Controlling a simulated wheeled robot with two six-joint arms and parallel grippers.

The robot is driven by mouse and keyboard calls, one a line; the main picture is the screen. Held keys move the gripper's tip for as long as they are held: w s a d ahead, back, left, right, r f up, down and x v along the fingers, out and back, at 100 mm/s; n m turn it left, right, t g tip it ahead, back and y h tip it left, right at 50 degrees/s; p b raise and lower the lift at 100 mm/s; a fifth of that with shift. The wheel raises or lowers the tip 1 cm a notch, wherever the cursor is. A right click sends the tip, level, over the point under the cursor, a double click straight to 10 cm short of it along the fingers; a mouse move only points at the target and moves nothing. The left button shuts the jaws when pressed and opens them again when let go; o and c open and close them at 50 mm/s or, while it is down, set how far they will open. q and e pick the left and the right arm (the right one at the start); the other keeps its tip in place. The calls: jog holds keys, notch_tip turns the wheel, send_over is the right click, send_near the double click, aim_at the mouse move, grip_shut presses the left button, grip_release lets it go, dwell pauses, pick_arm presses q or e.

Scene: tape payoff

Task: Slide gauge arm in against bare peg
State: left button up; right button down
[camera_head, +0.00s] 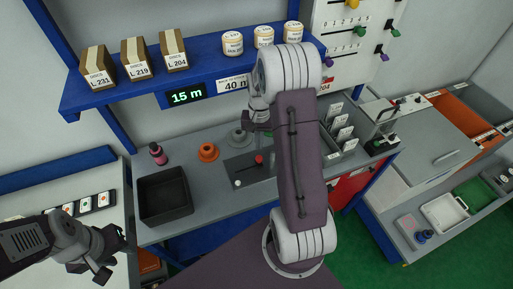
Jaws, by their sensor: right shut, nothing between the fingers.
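A dark plate (236,165) lies on the grey bench in the centre, with a red knob (259,159) and a small white knob (238,183) on it. I cannot tell for sure which part is the gauge arm. A grey round base with a short upright (239,137), perhaps the bare peg, stands just behind the plate. My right gripper (258,128) is shut and empty above the plate's back edge, partly hidden by my own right arm. My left gripper (113,258) is open and empty at the lower left, away from the plate.
An orange spool-like piece (208,152) and a dark bottle (158,154) stand left of the peg. A black tray (164,194) sits at the bench's left. A blue shelf (203,55) with boxes and rolls overhangs the back. A display (186,95) reads 15 m.

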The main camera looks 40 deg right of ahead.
jog(key=a+n+y, duration=0.1)
jog(key=a+n, duration=0.1)
jog(key=n, duration=0.6)
jog(key=n+t+y+b, duration=0.25)
jog(key=n+b, duration=0.55)
jog(key=n, duration=0.6)
send_over(254, 165)
jog(key=w+a, duration=0.1)
jog(key=a, duration=0.3)
jog(key=shift+g, duration=0.45)
jog(key=f, duration=0.8)
jog(key=shift+w, duration=0.2)
jog(key=d, duration=0.1)
jog(key=s+d, duration=0.1)
jog(key=d, duration=0.1)
jog(key=shift+s+d+f+m+p, duration=0.1)
jog(key=shift+d+f+m+p, duration=0.05)
jog(key=shift+m+p, duration=0.2)
jog(key=shift+s+d, duration=0.15)
jog(key=shift+d, duration=0.2)
jog(key=shift+f, duration=0.1)
